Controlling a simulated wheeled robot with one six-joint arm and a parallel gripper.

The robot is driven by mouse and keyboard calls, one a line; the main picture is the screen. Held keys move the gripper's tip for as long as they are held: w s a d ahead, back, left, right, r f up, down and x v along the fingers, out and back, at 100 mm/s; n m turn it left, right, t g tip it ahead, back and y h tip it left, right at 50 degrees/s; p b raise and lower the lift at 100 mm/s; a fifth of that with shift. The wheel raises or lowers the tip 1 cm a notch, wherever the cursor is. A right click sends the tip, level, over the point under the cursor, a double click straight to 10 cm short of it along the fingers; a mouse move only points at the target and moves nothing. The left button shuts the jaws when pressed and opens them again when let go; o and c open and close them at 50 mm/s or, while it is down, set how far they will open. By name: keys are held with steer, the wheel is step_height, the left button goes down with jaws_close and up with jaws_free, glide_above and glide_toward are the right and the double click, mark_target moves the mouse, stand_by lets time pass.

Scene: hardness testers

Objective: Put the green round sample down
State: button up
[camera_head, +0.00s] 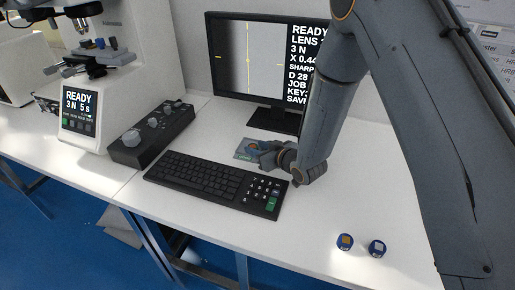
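My gripper (264,154) reaches in from the right, low over the table behind the keyboard's right end. A small flat grey-green patch (241,149) shows just left of the fingers, with an orange spot near the fingertips. I cannot tell whether these belong to a green round sample, a pad or both. The fingers and wrist hide part of this spot, so whether they are open or shut on something is unclear. No clearly green round sample shows anywhere else.
Two blue round samples, one with a gold top (345,242) and one with a pale square top (377,248), sit at the front right. A keyboard (205,179), monitor (250,60), knob box (150,135) and tester (135,50) stand around. The right-front table is mostly clear.

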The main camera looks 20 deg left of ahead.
steer(key=b+v, duration=0.1)
steer(key=v, duration=1.1)
steer(key=shift+d+r+b, duration=0.1)
steer(key=shift+b, duration=0.25)
steer(key=d+h, duration=0.1)
steer(key=d, duration=0.2)
steer(key=w+d+m+h, duration=0.1)
steer(key=d, duration=0.2)
steer(key=w+d+m+h, duration=0.1)
steer(key=d+h, duration=0.1)
steer(key=d, duration=0.1)
steer(key=shift+d+r, duration=0.15)
steer(key=d+m+h, duration=0.1)
steer(key=d, duration=0.2)
steer(key=s+d+g+h, duration=0.1)
steer(key=d, duration=0.2)
steer(key=s+d+m+h, duration=0.1)
steer(key=d, duration=0.2)
steer(key=shift+s+r+m+h, duration=0.15)
steer(key=shift+r+m+h, duration=0.15)
steer(key=shift+r, duration=0.1)
steer(key=s+d+r+m+g+h, duration=0.1)
steer(key=s+d+r+m+g, duration=0.1)
steer(key=s+d, duration=0.3)
steer(key=s+d+r+m+g+h, duration=0.1)
steer(key=s+d+g, duration=0.4)
steer(key=s, duration=0.7)
steer(key=shift+s+d+r+m+h, duration=0.3)
steer(key=shift+d+r+m, duration=0.2)
steer(key=shift+r+m, duration=0.55)
